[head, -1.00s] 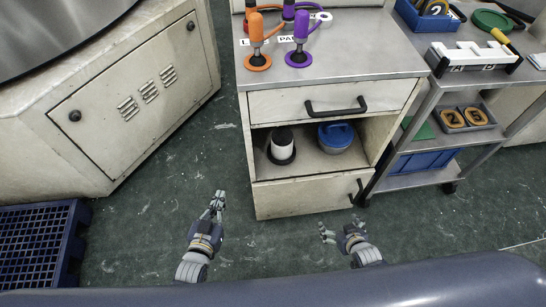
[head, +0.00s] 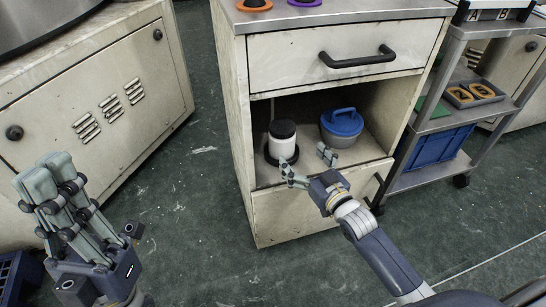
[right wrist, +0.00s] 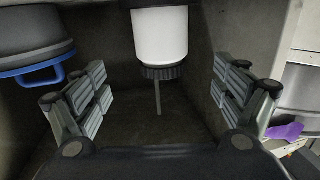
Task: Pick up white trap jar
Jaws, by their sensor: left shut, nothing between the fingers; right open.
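The white trap jar (head: 283,145), white with a black top, stands on a black round base at the left of the cabinet's open compartment. In the right wrist view the jar (right wrist: 160,36) appears inverted, between and beyond the two fingers, touched by neither. My right gripper (head: 307,163) is open and empty at the compartment's front, just in front of the jar and slightly right. Its spread fingers (right wrist: 163,97) also show in the right wrist view. My left gripper (head: 42,180) is shut and empty at the far left, away from the cabinet.
A container with a blue handled lid (head: 342,122) stands right of the jar; its lid (right wrist: 38,62) also shows in the right wrist view. A closed drawer (head: 290,62) is above the compartment. A metal cart (head: 425,184) holding a blue bin (head: 438,150) stands to the right.

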